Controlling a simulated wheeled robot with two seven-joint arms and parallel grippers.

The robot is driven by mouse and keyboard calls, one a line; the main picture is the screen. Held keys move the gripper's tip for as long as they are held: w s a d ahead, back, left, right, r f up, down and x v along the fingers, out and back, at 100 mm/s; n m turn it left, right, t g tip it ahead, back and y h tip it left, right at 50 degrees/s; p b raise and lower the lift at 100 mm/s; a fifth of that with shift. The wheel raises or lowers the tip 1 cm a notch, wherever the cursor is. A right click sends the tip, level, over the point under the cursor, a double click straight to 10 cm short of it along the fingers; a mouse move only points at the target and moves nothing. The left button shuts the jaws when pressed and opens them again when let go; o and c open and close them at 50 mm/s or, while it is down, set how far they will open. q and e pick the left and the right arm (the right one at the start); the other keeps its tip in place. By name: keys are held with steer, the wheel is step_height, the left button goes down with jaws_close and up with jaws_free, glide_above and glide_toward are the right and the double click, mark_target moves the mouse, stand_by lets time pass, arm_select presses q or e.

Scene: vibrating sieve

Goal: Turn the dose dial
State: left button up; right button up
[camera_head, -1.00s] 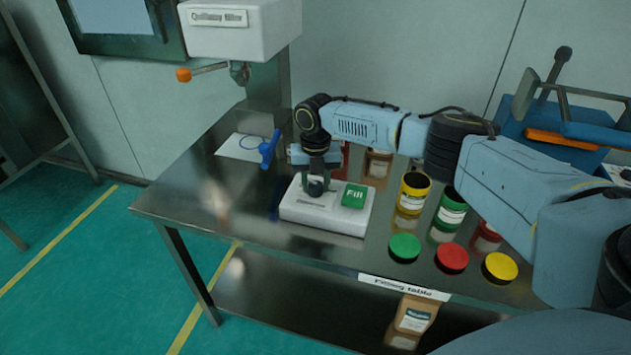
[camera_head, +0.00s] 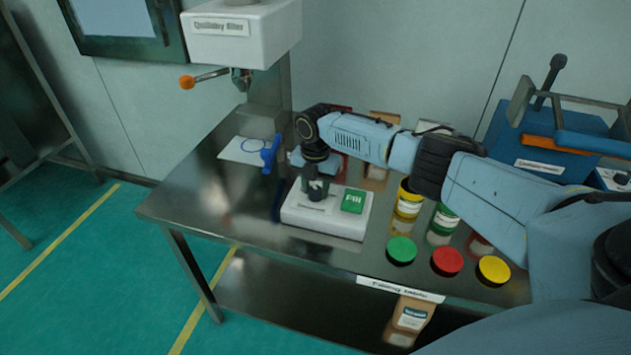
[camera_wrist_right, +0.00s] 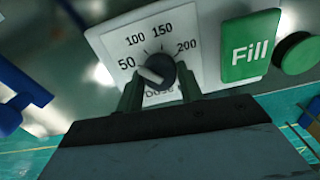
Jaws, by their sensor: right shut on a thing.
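The dose dial (camera_wrist_right: 160,72) is a dark round knob with a pale pointer on a white plate marked 50, 100, 150 and 200. The pointer is turned to the left, near the 50 mark. The dial sits on the left part of a white box (camera_head: 325,222) on the table. My right gripper (camera_wrist_right: 160,88) comes down from above with its fingers on either side of the dial, shut on it. In the head view my right gripper (camera_head: 316,190) hides most of the dial. My left gripper is not in view.
Jars (camera_head: 408,200) and green, red and yellow lids (camera_head: 447,261) are to the right. A blue tool (camera_head: 268,152) and a white sheet (camera_head: 240,150) lie behind left. A dispenser with an orange-tipped lever (camera_head: 188,82) hangs above.

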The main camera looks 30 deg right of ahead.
steer(key=m+p, duration=0.2)
steer(key=m, duration=0.3)
steer(key=shift+r+m+p, duration=0.15)
steer(key=shift+m+p, duration=0.15)
steer(key=m+p, duration=0.2)
steer(key=m, duration=0.3)
steer(key=m+p, duration=0.1)
steer(key=m, duration=0.4)
steer(key=shift+m+p, duration=0.4)
steer(key=m+p, duration=0.1)
steer(key=m, duration=0.4)
steer(key=o, duration=1)
